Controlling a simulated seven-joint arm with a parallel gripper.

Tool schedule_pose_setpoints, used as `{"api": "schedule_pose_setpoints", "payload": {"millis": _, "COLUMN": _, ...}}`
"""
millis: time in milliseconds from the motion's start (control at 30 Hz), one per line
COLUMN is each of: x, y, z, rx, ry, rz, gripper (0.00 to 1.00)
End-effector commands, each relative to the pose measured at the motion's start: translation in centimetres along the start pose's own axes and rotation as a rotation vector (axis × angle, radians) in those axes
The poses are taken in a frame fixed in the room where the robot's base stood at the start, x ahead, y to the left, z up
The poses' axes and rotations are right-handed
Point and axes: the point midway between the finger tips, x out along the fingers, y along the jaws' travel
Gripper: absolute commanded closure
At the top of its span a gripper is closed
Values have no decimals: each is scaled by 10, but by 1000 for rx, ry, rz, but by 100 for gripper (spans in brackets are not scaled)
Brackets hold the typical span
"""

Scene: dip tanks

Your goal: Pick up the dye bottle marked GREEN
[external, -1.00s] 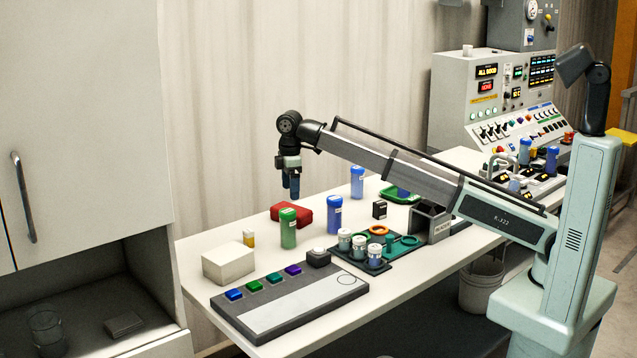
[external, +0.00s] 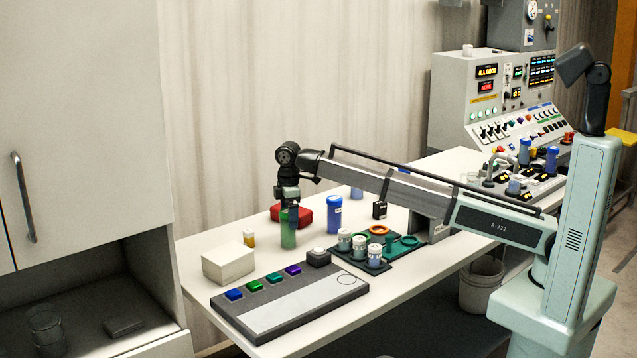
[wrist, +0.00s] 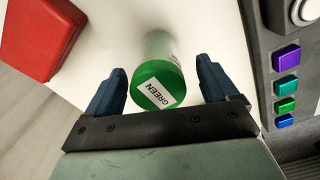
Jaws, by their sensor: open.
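The green bottle (external: 288,240) stands upright on the white table. In the wrist view its green lid (wrist: 158,86) carries a white label reading GREEN. My gripper (external: 289,222) is lowered over it, pointing down. In the wrist view my gripper (wrist: 166,82) is open, with one blue finger on each side of the bottle and a visible gap on both sides. In the external view the fingers hide the upper part of the bottle.
A red case (external: 305,213) lies behind the bottle; a blue bottle (external: 334,214) stands to its right. A white box (external: 229,264), a small amber bottle (external: 249,238) and a button panel (external: 290,305) are nearby. A dark green tray (external: 404,245) with several white-capped jars is farther right.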

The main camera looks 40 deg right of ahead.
Motion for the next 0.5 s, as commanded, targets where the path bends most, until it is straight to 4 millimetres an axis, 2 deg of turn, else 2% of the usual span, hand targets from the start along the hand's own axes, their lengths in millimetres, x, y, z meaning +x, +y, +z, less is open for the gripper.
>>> {"api": "schedule_pose_setpoints", "payload": {"millis": 300, "x": 39, "y": 2, "z": -4, "rx": 0, "ry": -2, "rz": -1, "gripper": 13}}
{"api": "schedule_pose_setpoints", "payload": {"millis": 500, "x": 43, "y": 2, "z": -5, "rx": 0, "ry": 0, "rz": 0, "gripper": 13}}
